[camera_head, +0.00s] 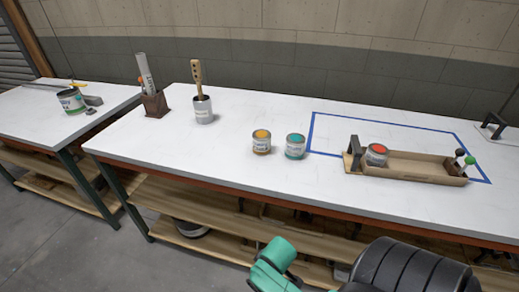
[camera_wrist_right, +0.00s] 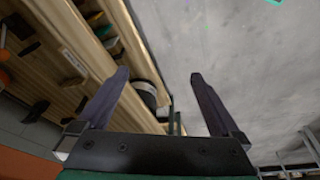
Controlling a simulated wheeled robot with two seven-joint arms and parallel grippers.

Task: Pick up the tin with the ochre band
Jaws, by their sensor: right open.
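The tin with the ochre band (camera_head: 261,143) stands upright on the white workbench, with an orange-yellow top. A tin with a teal band (camera_head: 295,147) stands close to its right. A tin with a red top (camera_head: 376,155) sits in the wooden tray. My right gripper (camera_wrist_right: 158,77) is open and empty in the right wrist view, its two dark fingers spread above the floor beside the lower shelves. It is away from the tins on the bench. My left gripper is not in view.
A can with a brush (camera_head: 203,110) and a brown holder (camera_head: 155,104) stand at the left. The bench front (camera_head: 230,186) is clear before the tins. Lower shelves (camera_wrist_right: 93,58) lie beside my right gripper.

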